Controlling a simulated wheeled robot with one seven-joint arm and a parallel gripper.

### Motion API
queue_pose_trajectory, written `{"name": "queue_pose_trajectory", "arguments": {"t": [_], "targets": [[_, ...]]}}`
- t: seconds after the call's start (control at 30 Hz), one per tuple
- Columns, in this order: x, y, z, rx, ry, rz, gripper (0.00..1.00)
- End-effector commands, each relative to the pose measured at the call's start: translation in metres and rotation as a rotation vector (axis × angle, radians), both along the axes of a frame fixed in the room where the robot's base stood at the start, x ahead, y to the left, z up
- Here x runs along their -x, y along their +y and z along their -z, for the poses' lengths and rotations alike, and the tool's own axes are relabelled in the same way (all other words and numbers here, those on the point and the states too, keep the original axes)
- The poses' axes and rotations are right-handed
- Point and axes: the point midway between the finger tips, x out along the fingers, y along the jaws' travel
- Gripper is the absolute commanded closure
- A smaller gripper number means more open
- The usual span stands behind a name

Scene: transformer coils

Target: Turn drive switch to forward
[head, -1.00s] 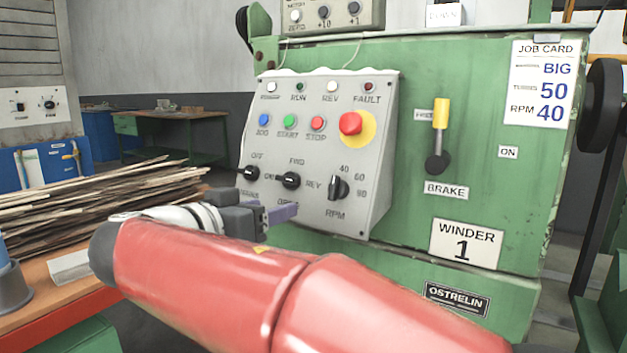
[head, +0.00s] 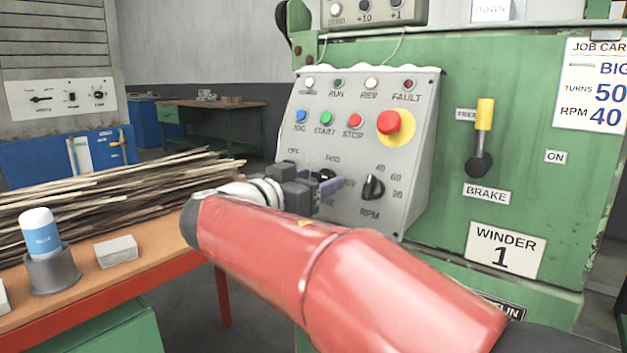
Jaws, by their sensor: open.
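The drive switch (head: 326,174) is a black knob in the middle of the lower row on the grey sloping control panel (head: 428,130).
The black RPM knob (head: 373,187) is close on the right. Coloured buttons and a red emergency stop (head: 388,122) sit above. A brake lever (head: 481,140) is farther right. A wooden-topped bench (head: 150,258) with sticks and a glue bottle (head: 40,235) stands left.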

Motion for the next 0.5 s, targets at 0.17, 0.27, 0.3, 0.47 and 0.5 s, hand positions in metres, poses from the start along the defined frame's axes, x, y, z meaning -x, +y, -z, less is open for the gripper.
{"name": "queue_pose_trajectory", "arguments": {"t": [0.17, 0.27, 0.3, 0.47, 0.5], "targets": [[0.0001, 0.0002, 0.0001, 0.0, 0.0, 0.0, 0.56], [0.0002, 0.0002, 0.0001, 0.001, 0.001, 0.0, 0.69], [0.0002, 0.0002, 0.0001, 0.001, 0.001, 0.0, 0.74], [0.0003, 0.0002, 0.0001, 0.001, 0.001, 0.0, 0.85], [0.0004, 0.0002, 0.0003, 0.002, 0.002, -0.001, 0.85]]}}
